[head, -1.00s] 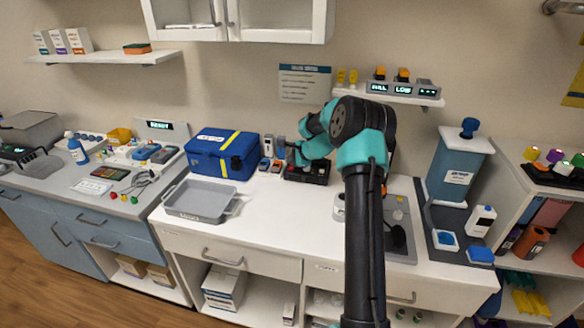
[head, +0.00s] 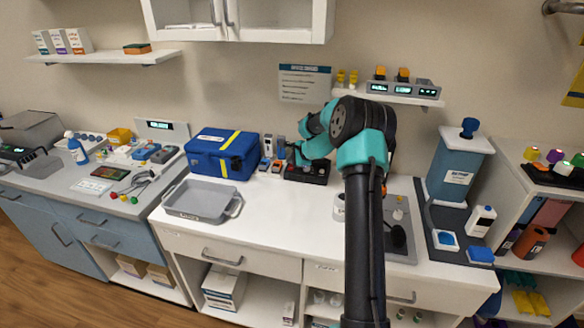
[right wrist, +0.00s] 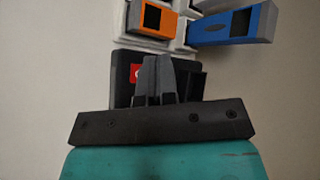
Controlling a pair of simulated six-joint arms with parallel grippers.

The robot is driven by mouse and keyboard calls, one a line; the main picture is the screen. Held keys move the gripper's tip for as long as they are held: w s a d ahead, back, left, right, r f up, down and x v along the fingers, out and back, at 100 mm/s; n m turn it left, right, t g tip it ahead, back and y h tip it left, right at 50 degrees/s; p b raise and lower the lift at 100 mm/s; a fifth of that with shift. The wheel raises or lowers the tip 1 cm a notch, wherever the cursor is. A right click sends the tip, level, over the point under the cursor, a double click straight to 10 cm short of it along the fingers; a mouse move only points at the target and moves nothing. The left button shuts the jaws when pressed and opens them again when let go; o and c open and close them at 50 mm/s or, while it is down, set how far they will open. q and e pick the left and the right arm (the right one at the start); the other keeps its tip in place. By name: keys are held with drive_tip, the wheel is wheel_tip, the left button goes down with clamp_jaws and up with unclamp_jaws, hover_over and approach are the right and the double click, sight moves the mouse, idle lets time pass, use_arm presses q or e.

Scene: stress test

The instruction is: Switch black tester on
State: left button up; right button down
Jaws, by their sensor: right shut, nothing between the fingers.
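A black box-shaped device (head: 306,174), which I take for the black tester, sits on the white counter near the wall, right of the blue case. In the right wrist view a black body with a red mark (right wrist: 134,72) shows behind the fingers; it looks like the same device. My right gripper (head: 294,157) is shut and empty over the device's left back part. Its fingertips (right wrist: 158,62) are together in front of the black body in the right wrist view. I cannot tell whether they touch it. My left gripper is out of view.
An orange device (right wrist: 155,18) and a blue device (right wrist: 235,24) stand close beyond the fingertips. The blue case (head: 215,162) and a grey tray (head: 181,212) are to the left. The counter front in the middle is clear.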

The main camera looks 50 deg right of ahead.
sight(291, 169)
drive_tip(key=shift+f, duration=0.1)
drive_tip(key=shift+f, duration=0.35)
drive_tip(key=shift+f, duration=0.15)
idle(0.7)
drive_tip(key=shift+r, duration=0.5)
drive_tip(key=shift+r, duration=0.1)
drive_tip(key=shift+s+a+r, duration=0.1)
drive_tip(key=shift+a+r, duration=0.1)
drive_tip(key=shift+r, duration=1.05)
drive_tip(key=shift+s+a+r, duration=0.1)
drive_tip(key=shift+a+r, duration=0.05)
drive_tip(key=shift+r, duration=1.05)
